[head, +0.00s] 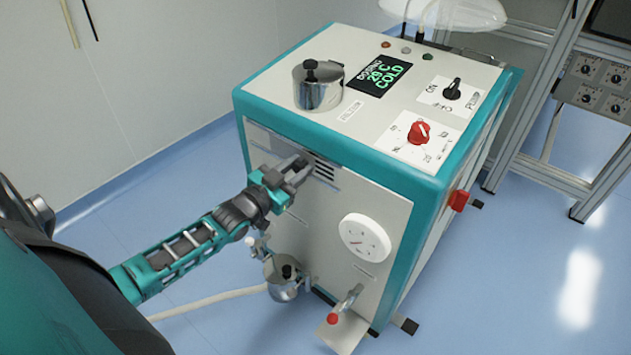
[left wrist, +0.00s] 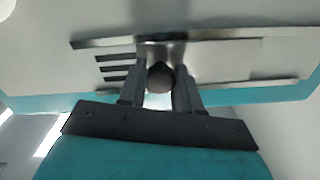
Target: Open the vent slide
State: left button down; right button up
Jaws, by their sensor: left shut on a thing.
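The vent slide is on the front panel of the teal and white machine, just under its top edge. Its dark slots (head: 322,170) show to the right of my left gripper (head: 299,168) in the head view. In the left wrist view the slots (left wrist: 115,68) are uncovered, left of a dark round knob (left wrist: 160,77). A flat plate (left wrist: 222,62) lies between two metal rails on the knob's other side. My left gripper (left wrist: 160,92) is shut on the knob, a finger on each side. In the head view the gripper hides the knob. My right gripper is not in view.
A white dial (head: 364,238) and a small metal vessel (head: 284,278) sit lower on the front.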

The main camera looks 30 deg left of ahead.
aim_at(284, 151)
pick_arm(q)
jog(key=a, duration=0.3)
jog(key=a+b, duration=0.1)
jog(key=a, duration=0.2)
jog(key=shift+w+f, duration=0.15)
jog(key=shift+w, duration=0.05)
jog(key=shift+a, duration=0.4)
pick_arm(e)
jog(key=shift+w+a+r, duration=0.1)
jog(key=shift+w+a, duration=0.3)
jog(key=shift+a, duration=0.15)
pick_arm(q)
jog(key=c, duration=1.1)
grip_release()
jog(key=shift+c, duration=0.2)
jog(key=o, duration=0.4)
jog(key=shift+c, duration=0.2)
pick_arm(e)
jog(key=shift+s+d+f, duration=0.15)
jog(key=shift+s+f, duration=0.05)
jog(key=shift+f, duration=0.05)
